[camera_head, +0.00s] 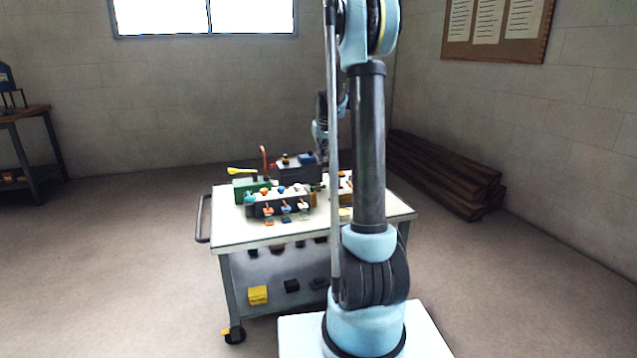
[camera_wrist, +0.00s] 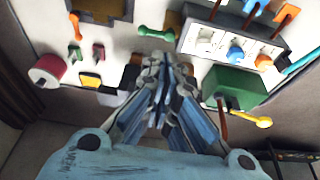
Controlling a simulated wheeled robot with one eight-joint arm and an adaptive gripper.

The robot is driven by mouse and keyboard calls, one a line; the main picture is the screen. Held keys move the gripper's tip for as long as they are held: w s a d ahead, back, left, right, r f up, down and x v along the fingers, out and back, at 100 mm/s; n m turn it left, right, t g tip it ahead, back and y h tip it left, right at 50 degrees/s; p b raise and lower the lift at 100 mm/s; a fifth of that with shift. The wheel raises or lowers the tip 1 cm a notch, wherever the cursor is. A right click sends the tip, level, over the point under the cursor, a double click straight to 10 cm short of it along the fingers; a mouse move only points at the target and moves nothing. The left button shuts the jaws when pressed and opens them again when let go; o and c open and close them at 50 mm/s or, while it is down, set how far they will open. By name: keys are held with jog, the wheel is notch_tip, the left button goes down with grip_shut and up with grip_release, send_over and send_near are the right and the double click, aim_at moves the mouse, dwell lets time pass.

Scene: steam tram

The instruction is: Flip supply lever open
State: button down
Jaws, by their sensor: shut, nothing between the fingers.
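A green box (camera_head: 245,186) stands at the left back of the cart top, with a yellow-ended lever (camera_head: 240,171) sticking out. In the wrist view the green box (camera_wrist: 234,86) is right of my gripper, with the yellow lever end (camera_wrist: 263,121) below it. A reddish hooked rod (camera_head: 264,158) rises beside the box. I cannot tell which lever is the supply lever. My gripper (camera_wrist: 163,65) is shut and empty over the cart, apart from the green box. In the head view my arm hides part of the cart's right side.
A dark unit (camera_head: 280,203) with orange, blue and white knobs and levers stands in front of the green box. A grey block (camera_head: 293,172) is behind. A red-and-white cylinder (camera_wrist: 47,70) and small parts lie on the white cart top (camera_head: 240,235). Dark timbers (camera_head: 445,175) lie by the right wall.

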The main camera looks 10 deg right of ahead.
jog(key=w+f, duration=0.5)
jog(key=w, duration=0.4)
jog(key=shift+d, duration=0.25)
notch_tip(320, 180, down, 10)
jog(key=shift+s, duration=0.25)
dwell(0.5)
jog(key=shift+d, duration=0.15)
